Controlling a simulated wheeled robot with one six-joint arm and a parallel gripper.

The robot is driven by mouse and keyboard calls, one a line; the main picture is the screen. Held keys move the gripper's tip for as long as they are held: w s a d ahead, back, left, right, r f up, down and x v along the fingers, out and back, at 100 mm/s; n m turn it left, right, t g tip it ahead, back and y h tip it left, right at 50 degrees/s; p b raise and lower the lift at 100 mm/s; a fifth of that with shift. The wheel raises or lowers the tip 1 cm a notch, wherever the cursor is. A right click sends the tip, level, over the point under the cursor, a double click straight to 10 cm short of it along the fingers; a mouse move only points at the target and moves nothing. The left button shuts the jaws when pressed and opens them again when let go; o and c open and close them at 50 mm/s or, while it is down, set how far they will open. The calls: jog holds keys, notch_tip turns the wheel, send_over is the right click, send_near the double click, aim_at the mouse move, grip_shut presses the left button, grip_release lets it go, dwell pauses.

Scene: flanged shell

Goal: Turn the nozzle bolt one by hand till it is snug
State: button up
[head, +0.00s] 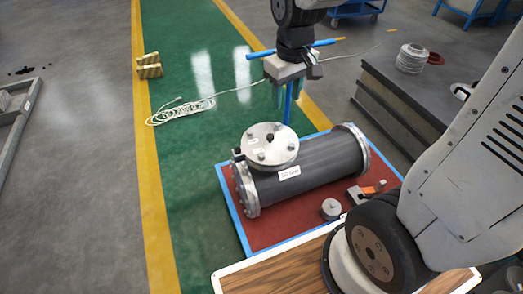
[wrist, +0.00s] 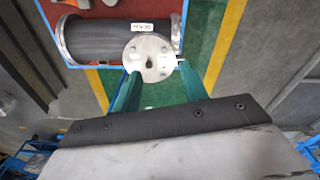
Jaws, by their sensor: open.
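The dark shell (head: 310,168) lies on a red mat, with a grey flange at each end and a white label on its side. Small white tags sit on the cover, too small to read, so I cannot tell which bolt is one. The cover also shows in the wrist view (wrist: 148,66). My gripper (wrist: 160,80) is open, its two green fingers apart and empty. In the head view my gripper (head: 288,100) hangs above and behind the cover, clear of it.
The red mat (head: 265,226) has a blue border. A grey round weight-like piece (head: 331,208) and an orange-and-grey tool (head: 372,189) lie on it, right of the shell. A dark bench (head: 405,100) stands at the right. A coiled pale cable (head: 182,112) lies on the green floor.

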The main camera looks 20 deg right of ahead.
jog(key=w+a+f+n, duration=0.1)
jog(key=w+f, duration=0.3)
jog(key=f, duration=0.3)
jog(key=w+f+n, duration=0.1)
jog(key=w+f, duration=0.4)
jog(key=f, duration=0.3)
jog(key=n, duration=0.1)
send_over(261, 154)
notch_tip(261, 154, down, 9)
jog(key=shift+g, duration=0.3)
notch_tip(261, 154, down, 8)
jog(key=shift+s+f, duration=0.15)
grip_shut()
